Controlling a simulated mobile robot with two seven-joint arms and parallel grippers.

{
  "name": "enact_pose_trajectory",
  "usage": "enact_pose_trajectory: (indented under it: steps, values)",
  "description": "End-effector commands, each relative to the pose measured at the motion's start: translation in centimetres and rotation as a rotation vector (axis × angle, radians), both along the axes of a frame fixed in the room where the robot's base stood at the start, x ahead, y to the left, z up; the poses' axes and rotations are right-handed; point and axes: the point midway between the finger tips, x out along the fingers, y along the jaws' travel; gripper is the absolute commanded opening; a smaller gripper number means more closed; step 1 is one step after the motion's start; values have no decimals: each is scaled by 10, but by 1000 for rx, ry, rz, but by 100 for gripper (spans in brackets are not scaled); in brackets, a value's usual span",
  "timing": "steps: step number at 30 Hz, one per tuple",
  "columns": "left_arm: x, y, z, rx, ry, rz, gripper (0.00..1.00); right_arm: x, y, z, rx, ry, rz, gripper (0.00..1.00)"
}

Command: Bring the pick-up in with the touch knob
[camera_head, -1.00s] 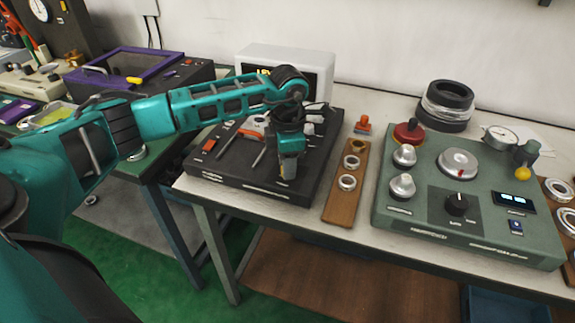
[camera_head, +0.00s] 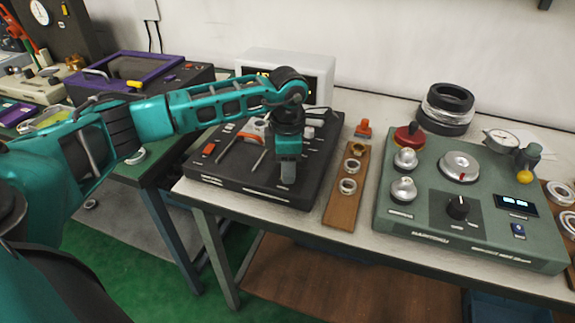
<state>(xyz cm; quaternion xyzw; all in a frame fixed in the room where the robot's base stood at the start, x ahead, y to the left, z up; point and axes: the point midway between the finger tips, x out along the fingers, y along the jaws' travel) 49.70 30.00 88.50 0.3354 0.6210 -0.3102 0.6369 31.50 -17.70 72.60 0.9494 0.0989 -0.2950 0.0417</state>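My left gripper (camera_head: 287,174) points down over the front right part of the black panel box (camera_head: 228,190) and hides what lies beneath it. I cannot tell if its fingers are apart or touch the panel. The green tester (camera_head: 398,222) stands to the right, apart from the gripper. It carries two silver knobs (camera_head: 405,158) (camera_head: 403,190), a silver disc (camera_head: 459,167), a black dial knob (camera_head: 457,207) and a lit display (camera_head: 517,205). A grey post with a yellow ball (camera_head: 524,176) is at its right. I cannot tell which part is the touch knob or the pick-up. My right gripper is out of view.
A wooden strip (camera_head: 339,209) with rings lies between the box and the tester. An orange stamp-like piece (camera_head: 364,129) is behind it. Black rings (camera_head: 446,108) are stacked at the back. A white display unit (camera_head: 320,69) stands behind my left arm.

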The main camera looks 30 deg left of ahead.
Motion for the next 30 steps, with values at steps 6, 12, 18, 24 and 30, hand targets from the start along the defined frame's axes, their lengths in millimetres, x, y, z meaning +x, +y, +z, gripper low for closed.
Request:
enact_pose_trajectory:
  steps: [6,12,18,24,30]
  values:
    - [-1,0,-1,0,3,0,56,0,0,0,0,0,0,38]
    - [-1,0,0,1,3,0,56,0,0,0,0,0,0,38]
    - [-1,0,22,1,1,-1,56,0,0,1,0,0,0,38]
    - [-2,-2,68,1,-3,0,56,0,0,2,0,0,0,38]
    - [-4,-2,106,1,-1,-1,56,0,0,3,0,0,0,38]
